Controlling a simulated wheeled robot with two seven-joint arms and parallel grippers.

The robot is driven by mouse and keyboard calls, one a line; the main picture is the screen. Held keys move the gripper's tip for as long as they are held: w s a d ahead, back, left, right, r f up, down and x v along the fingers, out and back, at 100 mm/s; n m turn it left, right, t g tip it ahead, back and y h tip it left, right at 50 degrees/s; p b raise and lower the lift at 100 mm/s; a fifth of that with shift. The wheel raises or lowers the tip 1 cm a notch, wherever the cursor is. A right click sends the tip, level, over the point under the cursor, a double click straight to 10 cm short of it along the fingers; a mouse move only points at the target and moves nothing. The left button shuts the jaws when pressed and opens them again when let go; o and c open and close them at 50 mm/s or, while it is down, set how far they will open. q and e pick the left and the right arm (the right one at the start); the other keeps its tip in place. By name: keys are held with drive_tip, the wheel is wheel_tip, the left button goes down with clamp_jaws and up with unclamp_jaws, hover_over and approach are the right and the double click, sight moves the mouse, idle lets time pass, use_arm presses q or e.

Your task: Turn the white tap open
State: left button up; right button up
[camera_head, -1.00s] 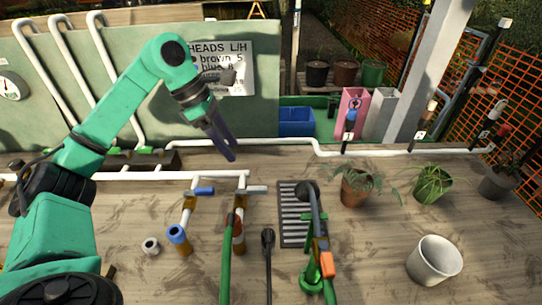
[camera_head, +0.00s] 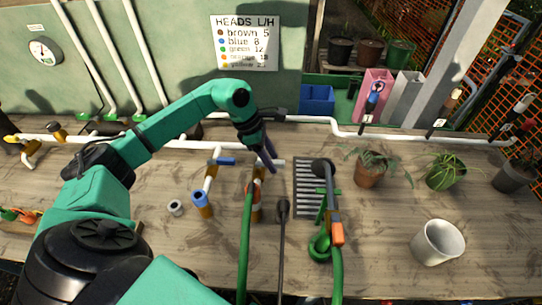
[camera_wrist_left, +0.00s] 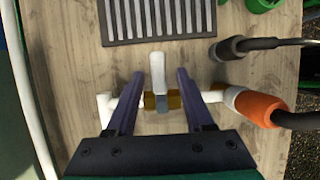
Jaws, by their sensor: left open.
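The white tap has a white lever (camera_wrist_left: 158,72) and a brass body (camera_wrist_left: 174,101) on a white pipe in the left wrist view. In the head view, part of the white lever (camera_head: 279,162) shows beside my fingers, near the middle of the bench. My left gripper (camera_head: 271,168) reaches down to it from above. In the left wrist view, the open purple fingers of my left gripper (camera_wrist_left: 159,74) lie on either side of the lever, with gaps visible. Whether they are level with it in height is hard to tell. My right gripper is not in view.
A blue-handled tap (camera_head: 222,161) is just left. A grey grate (camera_head: 308,188), black-headed wand (camera_head: 282,230) and white pot (camera_head: 437,242) are to the right.

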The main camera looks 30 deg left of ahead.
use_arm(q)
drive_tip(key=shift+w, duration=0.1)
drive_tip(key=c, duration=0.8)
clamp_jaws()
drive_tip(key=shift+r, duration=0.1)
